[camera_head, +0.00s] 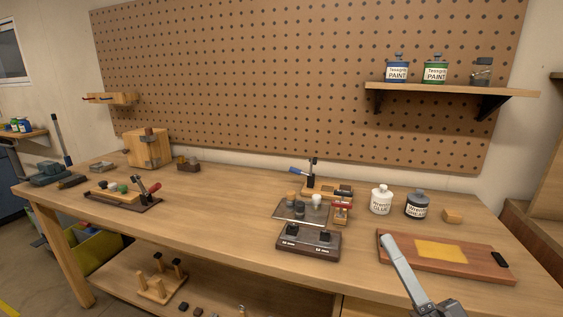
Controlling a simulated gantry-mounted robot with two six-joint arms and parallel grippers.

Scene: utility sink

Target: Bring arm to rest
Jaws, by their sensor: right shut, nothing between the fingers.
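My right gripper (389,243) reaches in from the bottom edge, right of centre. Its long grey fingers are together and empty, pointing up and to the left. The fingertips overlap the left end of a reddish-brown board (473,262) with a yellow patch; I cannot tell whether they touch it. My left gripper is not in view.
The wooden workbench (230,210) holds a dark switch box (308,243), a metal plate with knobs (290,212), a white glue pot (381,201), a grey pot (417,205), a toggle clamp (140,195) and a wooden block (148,149). Bare benchtop lies left of centre.

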